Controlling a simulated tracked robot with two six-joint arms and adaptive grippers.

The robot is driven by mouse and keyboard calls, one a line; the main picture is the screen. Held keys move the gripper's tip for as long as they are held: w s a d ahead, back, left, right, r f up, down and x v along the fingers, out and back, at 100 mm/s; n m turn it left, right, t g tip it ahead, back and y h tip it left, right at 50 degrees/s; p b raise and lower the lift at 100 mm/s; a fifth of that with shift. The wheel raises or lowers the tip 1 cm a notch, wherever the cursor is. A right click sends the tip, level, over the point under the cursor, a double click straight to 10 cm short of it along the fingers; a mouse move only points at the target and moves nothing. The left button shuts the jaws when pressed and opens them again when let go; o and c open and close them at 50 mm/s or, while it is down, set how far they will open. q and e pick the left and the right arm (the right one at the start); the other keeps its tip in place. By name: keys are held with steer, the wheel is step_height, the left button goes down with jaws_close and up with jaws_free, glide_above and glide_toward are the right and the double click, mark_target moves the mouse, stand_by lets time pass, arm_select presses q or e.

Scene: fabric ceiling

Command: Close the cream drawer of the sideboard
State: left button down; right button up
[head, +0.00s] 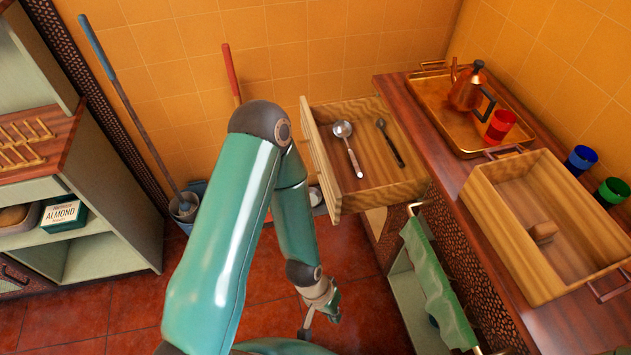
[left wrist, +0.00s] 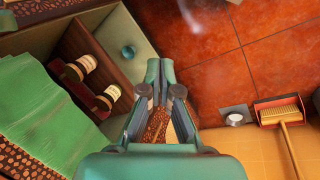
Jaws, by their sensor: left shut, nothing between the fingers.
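The cream drawer (head: 364,190) stands pulled out to the left from the sideboard (head: 450,160) in the head view. Its light front panel (head: 320,163) faces left, apart from the sideboard body. A ladle (head: 348,146) and a dark-handled utensil (head: 390,143) lie inside it. My left gripper (head: 322,314) is shut and empty, low over the floor, below and in front of the drawer in the picture and touching nothing that I can see. Its closed fingers show in the left wrist view (left wrist: 160,72). The drawer is not clearly seen there. My right gripper is out of view.
A green cloth (head: 432,278) hangs on a rail at the sideboard's front. The top holds a brass tray (head: 437,112) with a kettle (head: 466,88) and a wooden tray (head: 537,288). A bucket (head: 186,208) and a dustpan (left wrist: 279,108) stand near the wall. Red floor is free between.

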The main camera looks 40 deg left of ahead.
arm_select(q)
steer(key=w+a+f+n+g+h+b, duration=0.1)
steer(key=w+a+f+n+g+b, duration=0.1)
steer(key=a+f+n+b, duration=0.5)
steer(key=n+t+h+b, duration=0.7)
steer(key=n+t+b, duration=0.4)
steer(key=n+t, duration=0.6)
glide_toward(323, 180)
steer(key=shift+n+g, duration=0.8)
steer(key=shift+g, duration=0.1)
steer(key=x, duration=0.3)
steer(key=r+x, duration=0.1)
steer(key=x, duration=0.2)
steer(key=shift+w+r+p, duration=0.1)
steer(key=shift+w+p, duration=0.2)
steer(key=shift+w+d, duration=0.2)
steer(key=shift+w, duration=0.05)
